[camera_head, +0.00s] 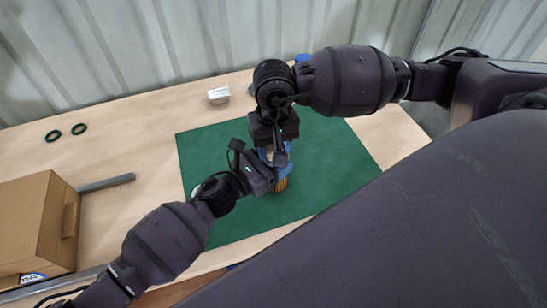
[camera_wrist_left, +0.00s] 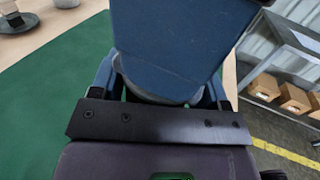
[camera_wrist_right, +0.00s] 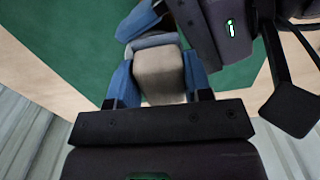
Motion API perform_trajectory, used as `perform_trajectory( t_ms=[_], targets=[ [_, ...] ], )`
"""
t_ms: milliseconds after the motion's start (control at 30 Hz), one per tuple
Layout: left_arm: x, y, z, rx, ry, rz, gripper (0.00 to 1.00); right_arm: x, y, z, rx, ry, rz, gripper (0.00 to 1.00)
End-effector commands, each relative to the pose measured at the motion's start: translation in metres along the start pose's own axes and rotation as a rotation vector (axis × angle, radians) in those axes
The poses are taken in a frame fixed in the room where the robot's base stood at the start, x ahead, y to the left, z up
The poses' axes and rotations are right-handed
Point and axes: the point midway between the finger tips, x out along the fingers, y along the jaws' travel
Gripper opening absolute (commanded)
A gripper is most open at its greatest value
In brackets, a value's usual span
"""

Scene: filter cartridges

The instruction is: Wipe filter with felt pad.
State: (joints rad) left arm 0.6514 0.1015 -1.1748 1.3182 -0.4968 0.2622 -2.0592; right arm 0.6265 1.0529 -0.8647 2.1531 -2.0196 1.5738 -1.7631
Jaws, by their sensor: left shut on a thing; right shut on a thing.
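The filter (camera_head: 282,184) shows as a small orange-brown ribbed piece below my grippers, over the green mat (camera_head: 330,155); most of it is hidden. My left gripper (camera_head: 271,163) is shut. In the left wrist view a grey rounded edge (camera_wrist_left: 150,92) shows between its fingers, likely the filter's end, mostly covered by a large blue finger in front. My right gripper (camera_wrist_right: 160,85) is shut on a grey-beige block, the felt pad (camera_wrist_right: 160,72), seen in the right wrist view. The two grippers are close together; whether pad and filter touch is hidden.
A cardboard box (camera_head: 25,220) and a grey rod (camera_head: 107,183) lie on the left of the table. Two dark green rings (camera_head: 66,132) and a small white block (camera_head: 218,94) lie farther back. A corrugated wall stands behind. The mat's right part is clear.

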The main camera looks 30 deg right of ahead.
Motion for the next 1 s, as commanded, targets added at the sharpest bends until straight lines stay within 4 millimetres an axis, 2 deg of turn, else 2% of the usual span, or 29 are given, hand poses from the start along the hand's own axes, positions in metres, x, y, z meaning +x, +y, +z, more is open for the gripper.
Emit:
perform_trajectory(
  t_ms=[300, 567, 1000],
  targets=[
    [-0.001, -0.002, 0.001, 0.002, -0.003, -0.006, 0.44, 0.0, 0.021, -0.015, 0.013, 0.009, 0.014, 0.11],
    [-0.002, -0.001, 0.0, 0.001, -0.001, -0.003, 0.44, -0.001, 0.029, -0.019, 0.011, 0.008, 0.012, 0.11],
    [-0.002, 0.0, -0.001, 0.0, 0.0, -0.002, 0.44, 0.0, 0.014, -0.011, 0.009, 0.009, 0.013, 0.11]
  ],
)
